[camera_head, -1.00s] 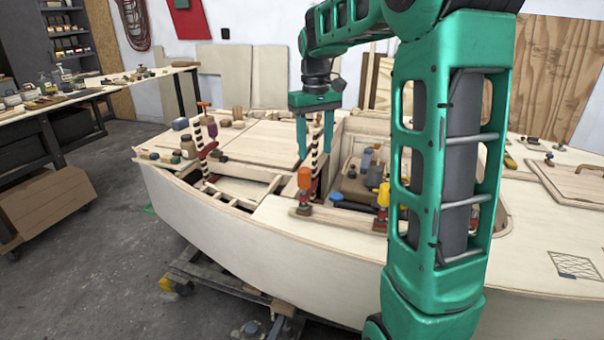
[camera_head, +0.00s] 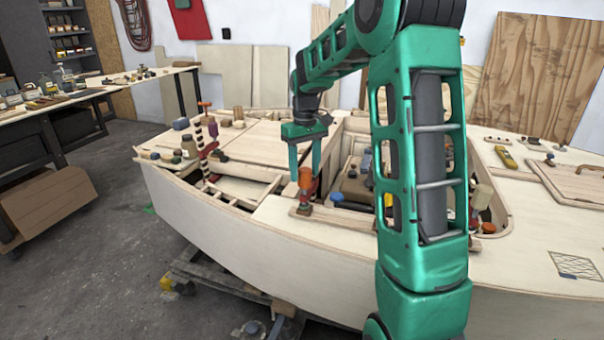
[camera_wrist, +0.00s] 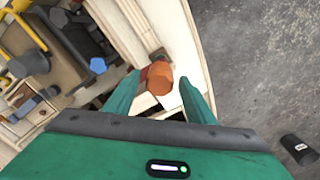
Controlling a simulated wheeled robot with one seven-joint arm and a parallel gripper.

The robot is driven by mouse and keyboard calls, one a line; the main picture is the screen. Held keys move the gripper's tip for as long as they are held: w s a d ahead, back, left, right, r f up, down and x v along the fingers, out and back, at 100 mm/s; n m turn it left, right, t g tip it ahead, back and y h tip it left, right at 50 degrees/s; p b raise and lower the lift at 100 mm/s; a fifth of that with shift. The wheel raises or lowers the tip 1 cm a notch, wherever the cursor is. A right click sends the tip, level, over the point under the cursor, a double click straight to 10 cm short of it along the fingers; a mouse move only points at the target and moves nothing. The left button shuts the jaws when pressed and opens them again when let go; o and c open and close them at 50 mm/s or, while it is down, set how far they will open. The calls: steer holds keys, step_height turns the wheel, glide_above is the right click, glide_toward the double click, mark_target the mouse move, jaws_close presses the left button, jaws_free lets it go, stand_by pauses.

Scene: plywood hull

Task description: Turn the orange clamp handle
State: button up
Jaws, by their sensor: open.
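The orange clamp handle (camera_head: 306,178) stands upright on a red clamp at the near edge of the plywood hull (camera_head: 240,240). My gripper (camera_head: 304,176) is open, with its fingers pointing down at the handle. In the wrist view the orange handle (camera_wrist: 159,78) shows just beyond and between the two fingertips (camera_wrist: 158,84). I cannot tell whether a finger touches it. Part of the clamp's red body is hidden below the handle.
Another red clamp (camera_head: 208,135) with a striped bar stands at the left of the hull. An open well holding bottles and tools lies behind the orange handle. A clamp with a tan handle (camera_head: 482,195) stands to the right, near my arm.

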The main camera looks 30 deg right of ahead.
steer(key=shift+f, duration=0.5)
steer(key=c, duration=1.1)
steer(key=shift+m, duration=0.4)
steer(key=m, duration=0.3)
steer(key=shift+d, duration=0.1)
steer(key=shift+m, duration=2.5)
